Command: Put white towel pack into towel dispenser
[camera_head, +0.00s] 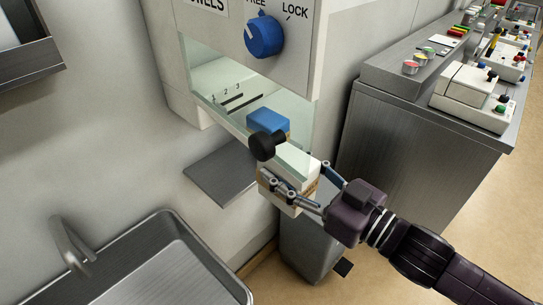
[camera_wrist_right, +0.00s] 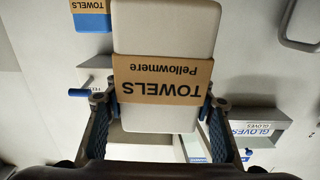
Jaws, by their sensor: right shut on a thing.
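The white towel pack (camera_wrist_right: 165,28) has a tan band reading "TOWELS Pellowmere". My right gripper (camera_wrist_right: 160,104) is shut on it, one finger on each side of the band. In the head view my right gripper (camera_head: 297,180) holds the pack just below and in front of the towel dispenser (camera_head: 222,62). The dispenser is a pale wall box with a blue FREE/LOCK knob (camera_head: 263,36), a window marked 1, 2, 3 and a black knob (camera_head: 265,144) low at its front. A blue block (camera_head: 268,121) shows by the window's lower right. Whether the pack touches the dispenser is unclear. My left gripper is out of view.
A metal sink (camera_head: 165,260) is at lower left. A grey shelf (camera_head: 220,180) juts from the wall under the dispenser. A metal cabinet (camera_head: 410,130) with devices on top stands at right. The wrist view shows a GLOVES box (camera_wrist_right: 255,132) and a blue pack labelled TOWELS (camera_wrist_right: 90,20).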

